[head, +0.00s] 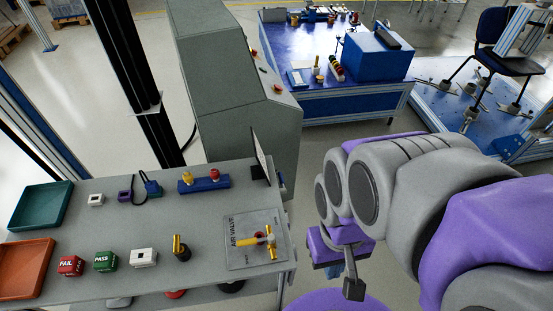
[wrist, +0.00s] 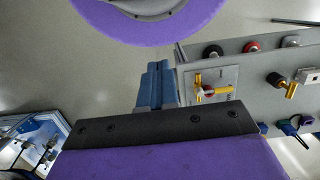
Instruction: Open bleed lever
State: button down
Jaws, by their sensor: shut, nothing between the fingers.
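The air valve plate (head: 242,255) lies at the right end of the grey bench, labelled AIR VALVE. On it is a yellow lever (head: 250,241) with a brass fitting and a small red part at its right. The lever also shows in the wrist view (wrist: 213,92), right of centre; its exact setting is too small to tell. My gripper (head: 354,287) is shut and empty, to the right of the bench's end and apart from the valve. In the wrist view a dark bar and purple casing of mine cover the lower middle.
The grey bench (head: 130,232) carries a green tray (head: 42,206), an orange tray (head: 24,268), a red FAIL block (head: 70,265), a green PASS block (head: 105,260) and a blue rack (head: 204,184). A grey cabinet (head: 215,70) stands behind. A blue workbench (head: 345,103) is farther back.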

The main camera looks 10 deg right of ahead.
jog(key=w+d+y+p, duration=0.1)
jog(key=w+d+p, duration=0.1)
jog(key=w, duration=1.1)
jog(key=w+d+p, duration=0.1)
jog(key=w+p, duration=0.2)
jog(key=w, duration=1)
jog(key=w+d+f+t+y+p, duration=0.1)
jog(key=w+f+p, duration=0.3)
jog(key=w+f, duration=1.4)
jog(key=shift+w+d+f+t+p, duration=0.2)
jog(key=shift+w+d+t+p, duration=0.15)
jog(key=shift+w, duration=0.5)
jog(key=shift+a, duration=0.25)
